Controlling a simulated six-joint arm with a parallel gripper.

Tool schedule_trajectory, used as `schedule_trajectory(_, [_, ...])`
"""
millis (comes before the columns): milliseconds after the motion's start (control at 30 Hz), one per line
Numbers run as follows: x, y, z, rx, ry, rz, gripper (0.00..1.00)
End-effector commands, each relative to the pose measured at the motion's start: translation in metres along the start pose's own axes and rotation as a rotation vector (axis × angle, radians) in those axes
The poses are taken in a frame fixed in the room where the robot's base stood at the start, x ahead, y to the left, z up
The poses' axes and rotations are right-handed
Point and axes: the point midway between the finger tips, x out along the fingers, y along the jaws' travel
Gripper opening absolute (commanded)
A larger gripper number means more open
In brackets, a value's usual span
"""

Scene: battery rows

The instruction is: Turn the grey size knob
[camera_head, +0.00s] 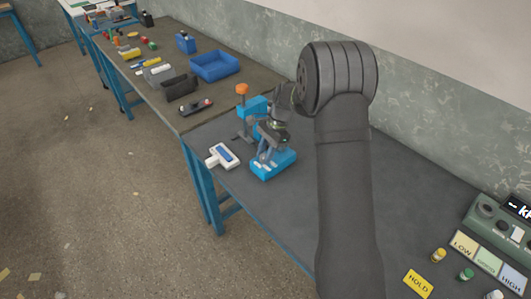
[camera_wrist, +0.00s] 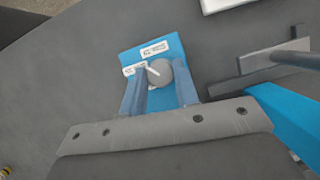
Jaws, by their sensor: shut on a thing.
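The grey size knob (camera_wrist: 159,72) shows in the wrist view as a round grey cap on a blue block (camera_wrist: 128,57). White labels with print sit beside it, and a white pointer line lies on its left side. My gripper (camera_wrist: 160,88) has its two blue-grey fingers on either side of the knob, shut on it. In the head view my gripper (camera_head: 268,152) reaches down over the blue block (camera_head: 272,168) on the dark bench. The knob is hidden there by the fingers.
A blue press with an orange knob (camera_head: 242,89) stands just behind the block. A white device with a blue face (camera_head: 223,155) lies to the left. A yellow HOLD card (camera_head: 418,283), coloured cards and small batteries lie at the front right. The bench middle right is partly hidden by my arm.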

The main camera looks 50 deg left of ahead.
Motion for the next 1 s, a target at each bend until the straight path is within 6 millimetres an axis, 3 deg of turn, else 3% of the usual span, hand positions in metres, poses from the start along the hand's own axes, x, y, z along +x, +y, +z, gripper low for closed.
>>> schedule_trajectory(600, [0.0011, -0.0041, 0.0008, -0.539, 0.001, 0.223, 0.05])
schedule_trajectory(1000, [0.0014, -0.0049, 0.0019, -0.807, 0.001, 0.335, 0.05])
